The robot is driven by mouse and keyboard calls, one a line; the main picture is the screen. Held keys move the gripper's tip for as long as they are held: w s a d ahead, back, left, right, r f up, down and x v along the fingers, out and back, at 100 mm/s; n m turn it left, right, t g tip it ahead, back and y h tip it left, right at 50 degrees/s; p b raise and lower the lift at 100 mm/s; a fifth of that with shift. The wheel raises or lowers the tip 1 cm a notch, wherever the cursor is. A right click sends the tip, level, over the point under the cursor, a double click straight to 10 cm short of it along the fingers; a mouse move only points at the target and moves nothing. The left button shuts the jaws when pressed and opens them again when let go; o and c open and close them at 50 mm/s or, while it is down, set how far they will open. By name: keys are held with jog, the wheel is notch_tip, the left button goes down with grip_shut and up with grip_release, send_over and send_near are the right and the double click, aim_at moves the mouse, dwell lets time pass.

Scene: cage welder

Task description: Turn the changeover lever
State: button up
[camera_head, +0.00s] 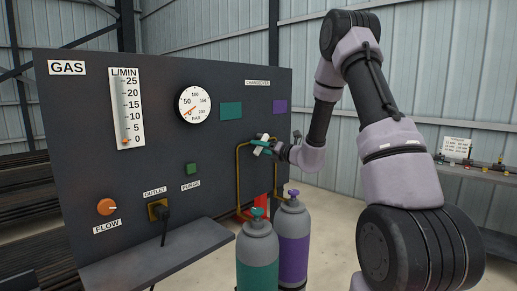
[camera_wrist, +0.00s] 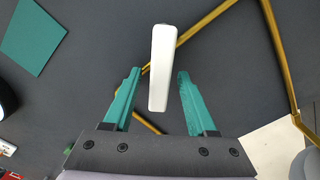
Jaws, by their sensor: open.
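The changeover lever is a white bar (camera_wrist: 161,68) on the dark gas panel (camera_head: 100,170). In the wrist view it stands nearly upright in the picture, and its lower end lies between my gripper's green fingers. My gripper (camera_wrist: 158,100) is open, with a gap on each side of the lever. In the head view, the lever (camera_head: 262,146) shows as a white piece at the panel's right part, below the green and purple squares. My gripper (camera_head: 270,144) is right at it there and partly hides it. Whether a finger touches the lever cannot be told.
Brass pipes (camera_wrist: 215,22) run beside and behind the lever. A green-based gas bottle (camera_head: 257,250) and a purple one (camera_head: 292,238) stand below. A ledge (camera_head: 160,258) juts from the panel's lower edge. A shelf (camera_head: 475,172) stands at the right.

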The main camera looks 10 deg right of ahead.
jog(key=shift+w+a, duration=0.3)
jog(key=shift+w, duration=0.1)
jog(key=shift+c, duration=0.3)
grip_shut()
dwell(1.0)
